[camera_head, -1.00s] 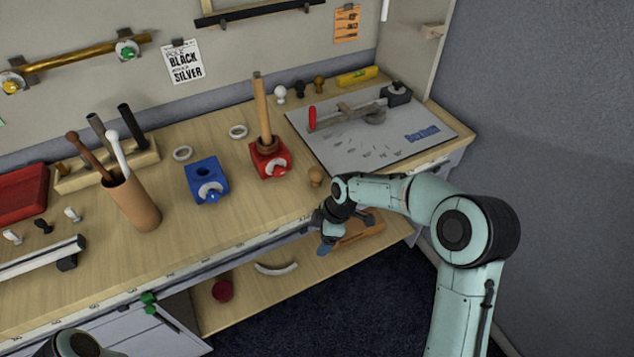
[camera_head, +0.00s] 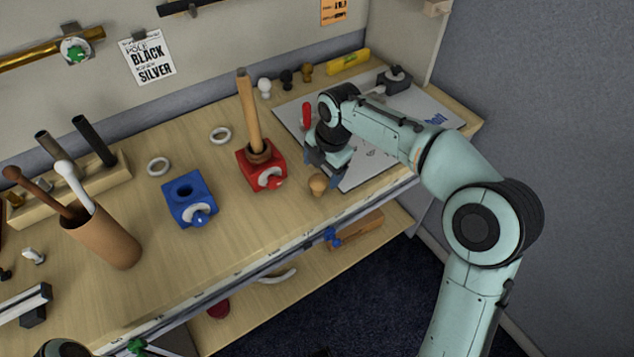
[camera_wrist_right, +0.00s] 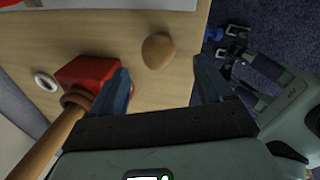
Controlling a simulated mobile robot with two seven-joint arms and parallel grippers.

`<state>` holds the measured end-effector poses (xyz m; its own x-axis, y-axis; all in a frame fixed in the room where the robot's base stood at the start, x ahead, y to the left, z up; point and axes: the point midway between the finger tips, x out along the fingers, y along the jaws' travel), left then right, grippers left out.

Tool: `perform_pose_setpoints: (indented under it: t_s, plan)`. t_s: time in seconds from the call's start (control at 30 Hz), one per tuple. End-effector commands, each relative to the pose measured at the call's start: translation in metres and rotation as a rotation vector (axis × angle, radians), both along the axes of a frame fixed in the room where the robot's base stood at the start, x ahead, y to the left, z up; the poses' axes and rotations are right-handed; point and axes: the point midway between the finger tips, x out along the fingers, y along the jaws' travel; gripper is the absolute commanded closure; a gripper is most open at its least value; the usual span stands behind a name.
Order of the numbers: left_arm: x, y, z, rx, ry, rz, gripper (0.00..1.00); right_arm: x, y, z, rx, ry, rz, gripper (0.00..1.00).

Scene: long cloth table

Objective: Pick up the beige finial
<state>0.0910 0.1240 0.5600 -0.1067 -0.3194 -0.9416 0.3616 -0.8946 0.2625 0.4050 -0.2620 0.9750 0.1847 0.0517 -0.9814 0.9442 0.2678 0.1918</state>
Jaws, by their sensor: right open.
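The beige finial (camera_head: 318,184), a small rounded tan knob, stands on the wooden table near its front edge, right of the red block and beside the grey board. My right gripper (camera_head: 323,168) is open and empty, just above and behind the finial in the head view. In the right wrist view the finial (camera_wrist_right: 158,50) shows beyond the gap between the open fingers (camera_wrist_right: 161,78), about midway between them and not touched. My left gripper is out of view.
The red block (camera_head: 262,168) with its upright wooden pole (camera_head: 249,110) stands close left of the finial. A blue block (camera_head: 189,200) is further left. White, black and brown finials (camera_head: 286,79) stand at the back. A lower shelf (camera_head: 310,262) lies below the front edge.

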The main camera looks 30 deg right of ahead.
Motion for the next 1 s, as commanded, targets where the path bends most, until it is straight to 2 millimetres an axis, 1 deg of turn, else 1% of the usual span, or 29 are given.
perform_pose_setpoints:
  t_s: [0.03,0.1,0.27,0.5,0.57,0.67,0.87,0.97,1.0]
  plan:
    - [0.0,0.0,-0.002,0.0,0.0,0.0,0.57,0.001,0.0,-0.008,0.0,0.002,0.0,0.21]
    - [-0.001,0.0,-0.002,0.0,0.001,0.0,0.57,0.002,0.001,-0.015,0.001,0.002,-0.001,0.21]
    - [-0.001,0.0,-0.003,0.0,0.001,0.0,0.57,0.005,0.002,-0.024,0.001,0.0,-0.002,0.21]
    - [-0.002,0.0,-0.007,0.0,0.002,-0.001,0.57,0.012,0.005,-0.059,0.002,0.003,-0.001,0.21]
    - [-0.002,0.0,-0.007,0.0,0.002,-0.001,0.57,0.013,0.005,-0.065,0.002,0.002,-0.002,0.21]
    - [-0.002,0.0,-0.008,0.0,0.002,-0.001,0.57,0.015,0.005,-0.07,0.001,-0.001,-0.002,0.21]
    - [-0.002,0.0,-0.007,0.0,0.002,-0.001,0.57,0.015,0.005,-0.07,0.001,-0.001,-0.002,0.21]
    - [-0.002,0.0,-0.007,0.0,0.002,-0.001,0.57,0.015,0.005,-0.07,0.001,-0.001,-0.002,0.5]
    - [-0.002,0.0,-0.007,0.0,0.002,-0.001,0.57,0.015,0.005,-0.07,0.001,-0.001,-0.002,0.63]
